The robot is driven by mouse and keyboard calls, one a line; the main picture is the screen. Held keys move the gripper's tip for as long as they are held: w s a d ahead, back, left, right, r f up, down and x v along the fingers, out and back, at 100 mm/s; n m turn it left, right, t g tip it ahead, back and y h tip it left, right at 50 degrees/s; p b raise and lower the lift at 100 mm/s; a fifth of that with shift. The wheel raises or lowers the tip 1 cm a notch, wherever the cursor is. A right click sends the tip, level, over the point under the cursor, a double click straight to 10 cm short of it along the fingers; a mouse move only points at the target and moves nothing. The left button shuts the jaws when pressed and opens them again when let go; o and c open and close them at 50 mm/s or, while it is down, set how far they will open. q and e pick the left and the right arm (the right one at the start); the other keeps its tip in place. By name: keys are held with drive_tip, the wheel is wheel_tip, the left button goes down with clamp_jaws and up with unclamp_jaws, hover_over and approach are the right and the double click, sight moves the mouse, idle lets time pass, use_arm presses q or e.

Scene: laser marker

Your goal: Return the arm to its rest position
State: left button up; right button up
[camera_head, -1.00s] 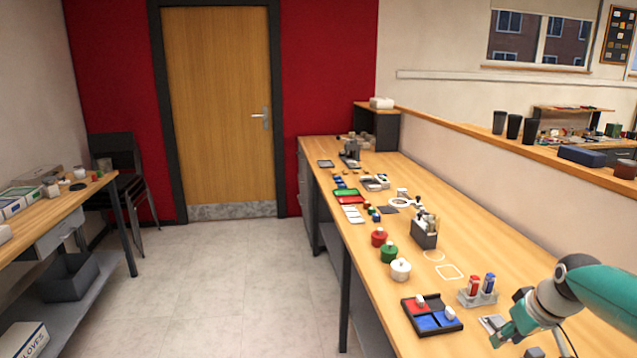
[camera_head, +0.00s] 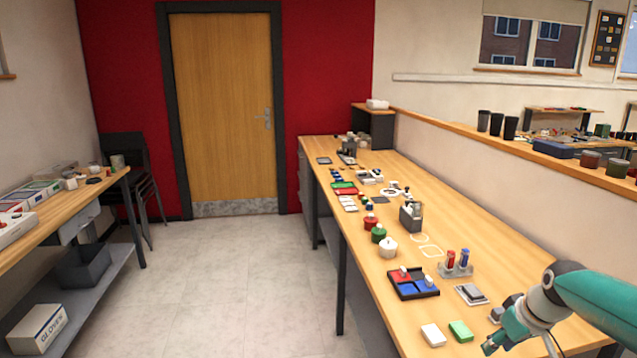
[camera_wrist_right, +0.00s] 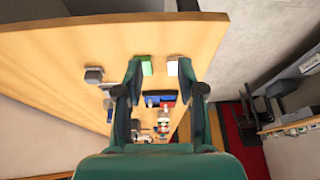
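My right arm, teal and grey, comes in from the right in the head view, with its gripper (camera_head: 497,344) over the near right part of the bench (camera_head: 455,215). In the right wrist view the two teal fingers (camera_wrist_right: 160,70) are spread apart with nothing held between them. A green block (camera_head: 460,330) and a white block (camera_head: 433,335) lie on the bench left of the gripper. In the wrist view the green block (camera_wrist_right: 147,65) and white block (camera_wrist_right: 172,67) show beyond the fingertips, apart from them. My left gripper is not in view.
A black tray with red and blue compartments (camera_head: 412,293), a grey device (camera_head: 471,294) and a holder with red and blue items (camera_head: 457,270) stand near the arm. Jars and a dark box (camera_head: 411,216) stand further back. The floor (camera_head: 235,270) left of the bench is clear.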

drive_tip(key=s+a+f+n+g+y, duration=0.1)
drive_tip(key=s+a+f+g, duration=0.25)
drive_tip(key=a+f, duration=0.65)
drive_tip(key=s+a+f+n+g+y, duration=0.15)
drive_tip(key=s+a+f, duration=0.45)
drive_tip(key=f, duration=0.7)
drive_tip(key=s+a+f+m+t, duration=0.1)
drive_tip(key=s+a+f+m, duration=0.5)
drive_tip(key=s+a+f, duration=0.3)
drive_tip(key=shift+s+a+f+y, duration=0.45)
drive_tip(key=shift+s+a, duration=1.2)
drive_tip(key=shift+s, duration=1)
